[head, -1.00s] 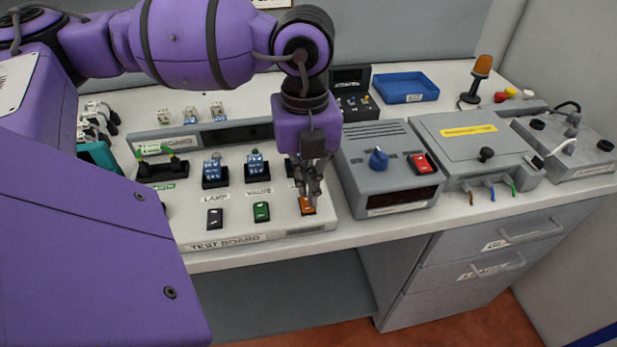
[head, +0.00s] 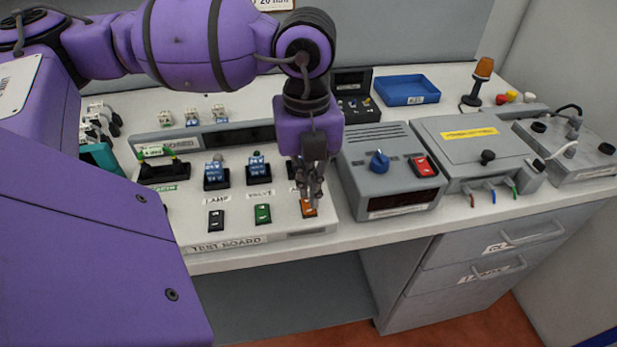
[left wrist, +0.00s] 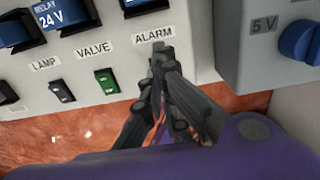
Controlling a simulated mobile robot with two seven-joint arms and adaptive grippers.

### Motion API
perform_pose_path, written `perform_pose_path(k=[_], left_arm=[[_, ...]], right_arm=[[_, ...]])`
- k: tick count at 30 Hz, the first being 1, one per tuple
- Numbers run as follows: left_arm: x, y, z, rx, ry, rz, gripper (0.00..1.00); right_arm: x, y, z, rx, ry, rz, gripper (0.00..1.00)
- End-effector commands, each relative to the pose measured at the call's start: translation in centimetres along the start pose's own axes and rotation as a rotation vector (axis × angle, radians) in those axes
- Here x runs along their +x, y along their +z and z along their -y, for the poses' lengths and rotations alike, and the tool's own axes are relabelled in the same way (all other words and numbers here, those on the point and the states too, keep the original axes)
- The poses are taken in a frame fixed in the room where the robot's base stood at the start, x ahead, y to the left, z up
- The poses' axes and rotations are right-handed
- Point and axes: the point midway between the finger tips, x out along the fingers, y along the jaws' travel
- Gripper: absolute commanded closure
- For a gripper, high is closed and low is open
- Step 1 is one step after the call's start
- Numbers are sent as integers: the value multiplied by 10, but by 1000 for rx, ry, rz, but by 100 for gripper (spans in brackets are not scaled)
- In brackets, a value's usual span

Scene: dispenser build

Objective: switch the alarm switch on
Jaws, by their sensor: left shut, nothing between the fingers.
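The alarm switch (head: 309,209) is an orange rocker at the front right of the white test board (head: 285,236). My left gripper (head: 312,198) points down right at it, fingers shut and empty, and covers part of it. I cannot tell whether the tips touch it. In the left wrist view the shut fingers (left wrist: 161,52) lie just below the ALARM label (left wrist: 154,33) and hide the switch there. The switch's rocker position cannot be made out. My right gripper is not in view.
The green valve switch (head: 263,214) and black lamp switch (head: 216,220) sit to the left on the same board. A grey box with a blue knob (head: 379,162) and a red switch (head: 424,166) stands close on the right. An orange beacon (head: 483,69) stands at the back right.

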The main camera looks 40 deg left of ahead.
Motion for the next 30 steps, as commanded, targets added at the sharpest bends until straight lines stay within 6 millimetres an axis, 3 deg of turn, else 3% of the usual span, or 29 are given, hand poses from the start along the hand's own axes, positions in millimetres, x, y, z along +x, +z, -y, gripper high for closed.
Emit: perform_pose_path(k=[12,30], left_arm=[[2,0,0,0,0,0,100],[12,0,0,0,1,-1,100]], right_arm=[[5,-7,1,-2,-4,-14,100],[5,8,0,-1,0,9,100]])
